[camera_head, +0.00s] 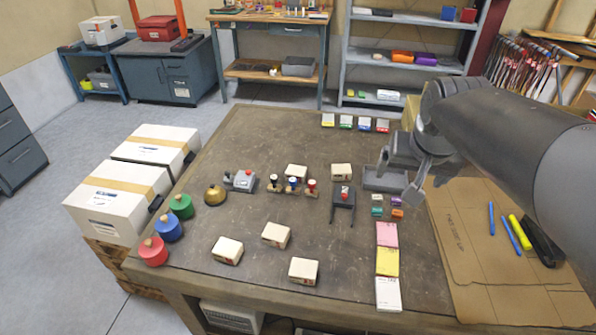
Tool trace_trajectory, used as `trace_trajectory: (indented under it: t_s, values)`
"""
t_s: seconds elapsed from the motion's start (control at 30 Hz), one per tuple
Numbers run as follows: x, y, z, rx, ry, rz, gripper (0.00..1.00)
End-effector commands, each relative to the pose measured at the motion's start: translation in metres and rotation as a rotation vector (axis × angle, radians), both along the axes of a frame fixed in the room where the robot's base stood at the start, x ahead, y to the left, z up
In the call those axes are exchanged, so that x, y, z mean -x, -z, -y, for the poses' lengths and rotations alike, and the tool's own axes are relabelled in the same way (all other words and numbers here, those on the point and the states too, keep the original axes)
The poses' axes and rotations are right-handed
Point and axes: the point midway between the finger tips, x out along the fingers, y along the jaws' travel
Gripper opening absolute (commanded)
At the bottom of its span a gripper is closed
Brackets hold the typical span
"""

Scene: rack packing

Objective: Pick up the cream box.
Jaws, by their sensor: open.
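Several small cream boxes rest on the brown worktable (330,230). Three are at the front: one at left (227,250), one in the middle (276,235) and one nearest the front edge (303,270). Two more stand farther back, one (296,171) behind the stamps and one (341,171) behind a black stamp. I cannot tell which one the task means. My gripper (400,181) is open, with nothing seen between its fingers. It is at the right of the table, apart from all these boxes, and partly covers a grey tray (374,183).
Stamps (293,185), a brass bell (215,195) and red, blue and green round pieces (168,227) stand at left. Pink, yellow and white pads (387,261) lie right of the front boxes. A cardboard sheet (470,265) with pens covers the right side. White cartons (120,200) stand left of the table.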

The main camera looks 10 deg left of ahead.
Motion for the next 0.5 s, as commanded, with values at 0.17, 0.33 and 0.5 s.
trace_trajectory:
  t_s: [0.17, 0.33, 0.5]
  values:
    - [-0.061, 0.005, -0.028, -0.003, 0.008, -0.020, 0.89]
    - [-0.116, 0.019, -0.059, -0.004, 0.020, -0.032, 0.89]
    - [-0.167, 0.043, -0.095, -0.002, 0.031, -0.043, 0.89]
